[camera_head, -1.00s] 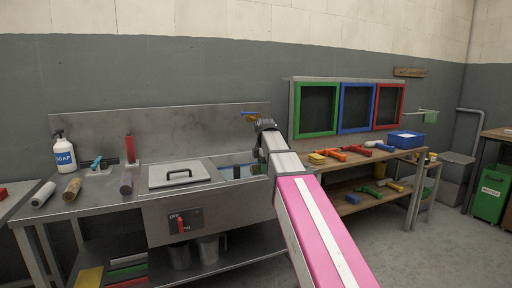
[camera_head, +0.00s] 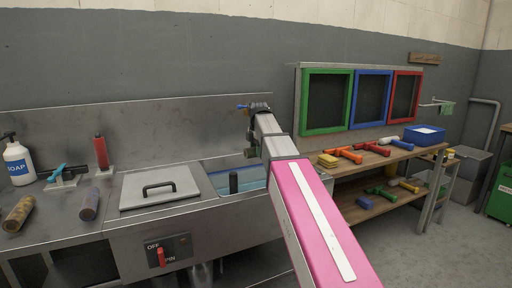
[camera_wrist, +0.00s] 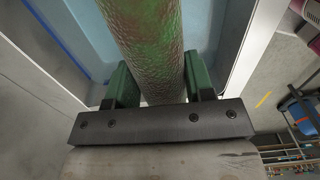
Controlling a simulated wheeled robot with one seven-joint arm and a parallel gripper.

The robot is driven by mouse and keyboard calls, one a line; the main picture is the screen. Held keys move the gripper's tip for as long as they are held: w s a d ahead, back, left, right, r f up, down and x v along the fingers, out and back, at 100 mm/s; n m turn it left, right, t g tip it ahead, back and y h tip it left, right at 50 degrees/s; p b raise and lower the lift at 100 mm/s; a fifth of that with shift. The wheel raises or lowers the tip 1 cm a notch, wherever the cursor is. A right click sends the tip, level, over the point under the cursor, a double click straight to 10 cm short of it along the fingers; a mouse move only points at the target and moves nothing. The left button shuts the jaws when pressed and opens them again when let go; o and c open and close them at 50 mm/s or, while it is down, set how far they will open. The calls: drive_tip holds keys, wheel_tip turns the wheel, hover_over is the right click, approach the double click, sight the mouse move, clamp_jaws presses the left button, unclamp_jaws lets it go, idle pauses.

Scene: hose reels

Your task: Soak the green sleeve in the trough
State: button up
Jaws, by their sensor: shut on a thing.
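My gripper (camera_wrist: 157,85) is shut on a mottled green and brown sleeve (camera_wrist: 145,35), which runs up out of the wrist view between the two green fingers. The trough (camera_head: 262,181) is the basin with a blue interior in the steel bench; its pale blue inside also shows in the wrist view (camera_wrist: 75,25), below the sleeve. In the head view my arm reaches over the trough's right end and hides most of the gripper and sleeve. I cannot tell whether the sleeve touches the water.
A dark upright post (camera_head: 233,183) stands in the trough. A lidded section (camera_head: 160,187) with a black handle adjoins it on the left, above a red-lever switch (camera_head: 161,257). A wooden tool bench (camera_head: 345,168) stands right.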

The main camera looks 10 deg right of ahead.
drive_tip(key=shift+w+f, duration=0.1)
drive_tip(key=shift+f, duration=11.9)
drive_tip(key=shift+a, duration=0.15)
drive_tip(key=shift+a, duration=0.25)
drive_tip(key=shift+d, duration=0.2)
drive_tip(key=shift+d, duration=0.2)
drive_tip(key=shift+a, duration=0.4)
drive_tip(key=shift+r, duration=0.1)
